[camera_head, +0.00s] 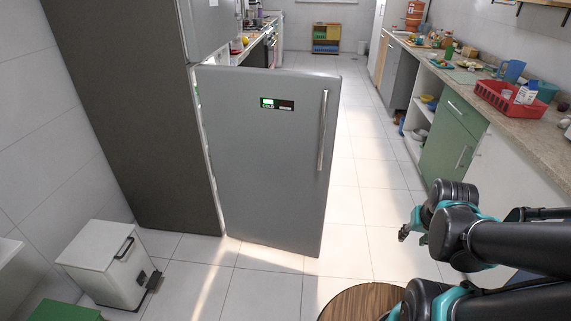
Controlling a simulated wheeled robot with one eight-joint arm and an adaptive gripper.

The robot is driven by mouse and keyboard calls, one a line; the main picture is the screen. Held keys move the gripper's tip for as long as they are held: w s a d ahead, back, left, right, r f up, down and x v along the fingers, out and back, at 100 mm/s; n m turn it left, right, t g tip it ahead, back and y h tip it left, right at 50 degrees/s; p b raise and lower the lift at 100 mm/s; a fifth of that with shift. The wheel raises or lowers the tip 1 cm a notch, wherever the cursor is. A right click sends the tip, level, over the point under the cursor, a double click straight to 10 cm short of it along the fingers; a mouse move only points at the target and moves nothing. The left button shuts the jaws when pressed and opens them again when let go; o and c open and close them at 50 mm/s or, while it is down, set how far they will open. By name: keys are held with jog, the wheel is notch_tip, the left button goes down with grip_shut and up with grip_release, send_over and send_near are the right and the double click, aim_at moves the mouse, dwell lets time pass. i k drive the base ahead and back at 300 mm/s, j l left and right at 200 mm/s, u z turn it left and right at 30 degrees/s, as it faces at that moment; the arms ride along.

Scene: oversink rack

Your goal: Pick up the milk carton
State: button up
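A small white carton (526,92) with some colour on it stands in or just behind the red rack (487,88) on the right counter. It may be the milk carton, but it is too small to tell. My gripper (410,232) is at the lower right, in front of the counter and well apart from the carton. Its dark fingers point left. I see nothing held in them, and their opening is unclear.
A grey fridge door (260,170) stands open across the aisle. A white pedal bin (108,262) is at the lower left. A round wooden top (350,303) is near my arm. The counter (540,140) holds several items, with bare room in front. Tiled floor right of the door is clear.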

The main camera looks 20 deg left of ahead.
aim_at(528, 91)
jog(key=i+z, duration=0.1)
jog(key=z, duration=0.4)
jog(key=i+j+z, duration=0.2)
jog(key=i+z, duration=0.15)
jog(key=i+j+z, duration=0.25)
jog(key=z, duration=0.15)
jog(key=i, duration=0.1)
